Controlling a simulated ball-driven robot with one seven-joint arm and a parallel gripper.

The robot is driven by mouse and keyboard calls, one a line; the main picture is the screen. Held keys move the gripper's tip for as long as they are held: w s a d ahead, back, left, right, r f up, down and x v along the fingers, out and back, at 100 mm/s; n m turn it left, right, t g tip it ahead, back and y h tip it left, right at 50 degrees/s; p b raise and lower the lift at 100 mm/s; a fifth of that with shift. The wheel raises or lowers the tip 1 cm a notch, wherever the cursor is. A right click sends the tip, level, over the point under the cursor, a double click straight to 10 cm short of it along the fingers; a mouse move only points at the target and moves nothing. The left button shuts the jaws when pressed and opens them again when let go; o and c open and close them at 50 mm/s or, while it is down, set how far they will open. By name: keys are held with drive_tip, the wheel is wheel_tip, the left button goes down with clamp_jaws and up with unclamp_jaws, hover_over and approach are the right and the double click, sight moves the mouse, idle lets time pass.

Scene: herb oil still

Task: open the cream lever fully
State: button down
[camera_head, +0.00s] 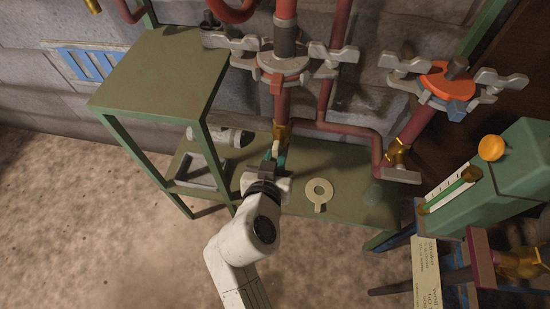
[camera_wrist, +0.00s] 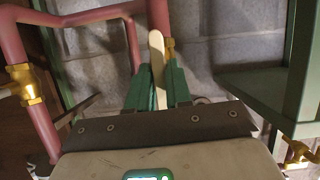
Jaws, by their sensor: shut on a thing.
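The cream lever (camera_wrist: 157,45) shows in the wrist view as a narrow, round-ended bar between the two green fingers of my gripper (camera_wrist: 158,78). My gripper is shut on it. A brass valve body (camera_wrist: 169,48) on a red pipe sits just beside the lever's end. In the head view, my gripper (camera_head: 275,158) is at the brass valve (camera_head: 282,132) at the foot of the middle red pipe. Only a small part of the cream lever (camera_head: 275,149) shows there; the fingers hide the rest.
A green shelf (camera_head: 345,215) lies below, with a flat cream ring (camera_head: 319,193) on it. A higher green shelf (camera_head: 160,70) stands at left. Clamped flanges (camera_head: 283,65) are above. Another brass valve (camera_head: 398,153) is at right, near a green box (camera_head: 510,165).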

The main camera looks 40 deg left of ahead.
drive_tip(key=c, duration=1.1)
unclamp_jaws()
drive_tip(key=p+v, duration=0.1)
drive_tip(key=v, duration=0.9)
drive_tip(key=shift+s+d+r+p, duration=0.2)
drive_tip(key=shift+s+p, duration=0.1)
drive_tip(key=shift+s, duration=0.05)
